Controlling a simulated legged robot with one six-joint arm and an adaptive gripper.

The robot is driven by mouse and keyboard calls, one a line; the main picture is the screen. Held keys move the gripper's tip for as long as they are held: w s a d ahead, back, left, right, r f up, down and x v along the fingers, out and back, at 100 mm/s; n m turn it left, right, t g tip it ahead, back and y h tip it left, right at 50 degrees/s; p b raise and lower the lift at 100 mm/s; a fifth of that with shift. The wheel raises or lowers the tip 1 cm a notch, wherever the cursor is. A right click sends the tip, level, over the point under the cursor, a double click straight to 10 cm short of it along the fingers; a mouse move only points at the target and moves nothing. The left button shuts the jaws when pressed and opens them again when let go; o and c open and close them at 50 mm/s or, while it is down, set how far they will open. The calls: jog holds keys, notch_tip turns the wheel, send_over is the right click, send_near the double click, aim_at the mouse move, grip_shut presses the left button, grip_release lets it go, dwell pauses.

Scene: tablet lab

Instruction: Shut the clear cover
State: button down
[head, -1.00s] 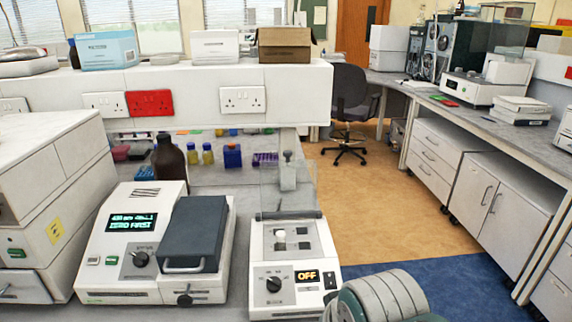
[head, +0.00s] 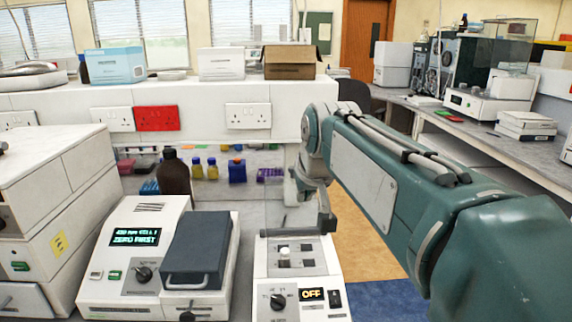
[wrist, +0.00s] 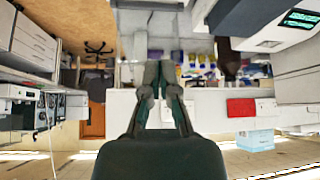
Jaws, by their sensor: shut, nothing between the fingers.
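The white tester (head: 300,277) stands on the bench with an orange OFF display (head: 312,294). Its clear cover (head: 272,208) stands up, open, at the back of the tester, and is hard to make out. The dark wells and a pale round piece (head: 284,250) lie uncovered. My gripper (head: 326,217) is at the right side of the raised cover, above the tester's back edge. My arm hides part of the cover, and I cannot tell whether the gripper touches it. In the wrist view my gripper's fingers (wrist: 161,72) are together, with nothing between them.
A white instrument (head: 135,260) with a dark lid (head: 197,250) and ZERO FIRST display stands left of the tester. A brown bottle (head: 174,178) and small coloured bottles are behind. A shelf (head: 200,100) with sockets crosses the back. Open floor lies right.

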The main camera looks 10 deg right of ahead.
jog(key=shift+t, duration=0.8)
jog(key=w+d, duration=0.1)
jog(key=w, duration=0.7)
jog(key=w+d+r, duration=0.1)
jog(key=w+d, duration=0.1)
jog(key=w, duration=0.6)
jog(key=w+d, duration=0.1)
jog(key=w, duration=0.7)
jog(key=shift+w+d+r, duration=0.25)
jog(key=shift+w, duration=0.1)
jog(key=shift+w+f, duration=0.4)
jog(key=shift+f, duration=0.85)
jog(key=shift+w+f, duration=0.4)
jog(key=shift+f, duration=0.8)
jog(key=shift+w+f, duration=0.4)
jog(key=shift+f, duration=0.85)
jog(key=shift+s, duration=0.1)
